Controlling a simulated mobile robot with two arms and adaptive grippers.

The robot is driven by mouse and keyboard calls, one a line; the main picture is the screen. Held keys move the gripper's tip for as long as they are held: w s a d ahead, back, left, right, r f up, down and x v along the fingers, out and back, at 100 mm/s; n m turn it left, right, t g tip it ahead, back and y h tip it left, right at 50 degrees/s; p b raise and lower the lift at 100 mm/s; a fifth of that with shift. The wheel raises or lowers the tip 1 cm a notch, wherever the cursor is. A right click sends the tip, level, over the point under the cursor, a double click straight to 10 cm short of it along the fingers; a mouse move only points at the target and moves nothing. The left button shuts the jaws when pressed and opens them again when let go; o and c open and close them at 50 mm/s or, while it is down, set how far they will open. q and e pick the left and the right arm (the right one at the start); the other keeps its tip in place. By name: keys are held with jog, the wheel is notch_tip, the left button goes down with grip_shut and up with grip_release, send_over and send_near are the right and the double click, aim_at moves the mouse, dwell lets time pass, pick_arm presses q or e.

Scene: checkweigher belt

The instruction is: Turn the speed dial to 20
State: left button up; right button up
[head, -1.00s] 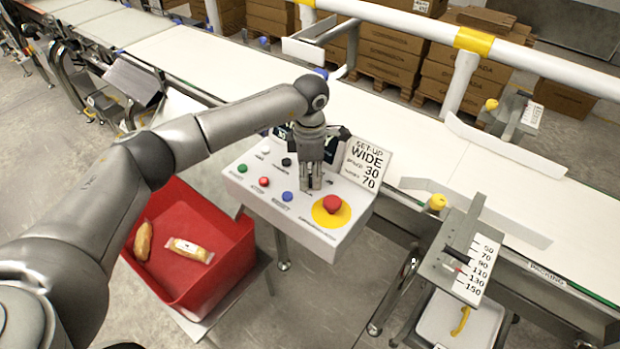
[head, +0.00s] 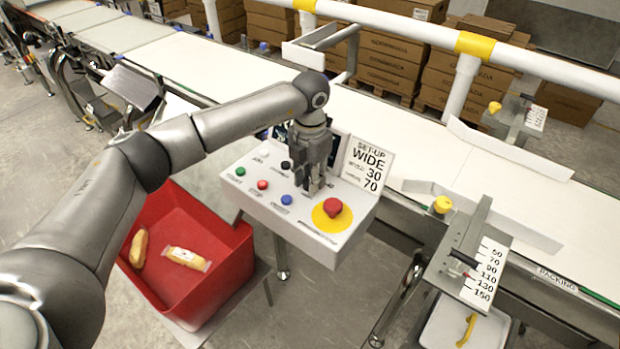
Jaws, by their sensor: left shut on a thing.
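The control panel (head: 300,232) is a white sloped box in the middle of the head view. My left gripper (head: 313,188) points down at the panel, between the blue button (head: 286,199) and the red emergency knob (head: 333,207). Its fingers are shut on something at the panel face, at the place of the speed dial. The dial itself, its scale and its setting are hidden by the fingers. A set-up card (head: 372,168) behind the panel reads "WIDE", 30 and 70. My right gripper is not in view.
Green (head: 240,171), red (head: 262,185), white and black controls sit left of the gripper. A red bin (head: 240,262) with wrapped items stands in front left. The white conveyor belt (head: 390,125) runs behind. A guide scale (head: 482,270) stands at right.

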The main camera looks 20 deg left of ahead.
pick_arm(q)
jog(key=shift+n, duration=0.5)
jog(key=o, duration=1.1)
jog(key=shift+c, duration=0.2)
jog(key=shift+r, duration=0.1)
notch_tip(320, 180, up, 12)
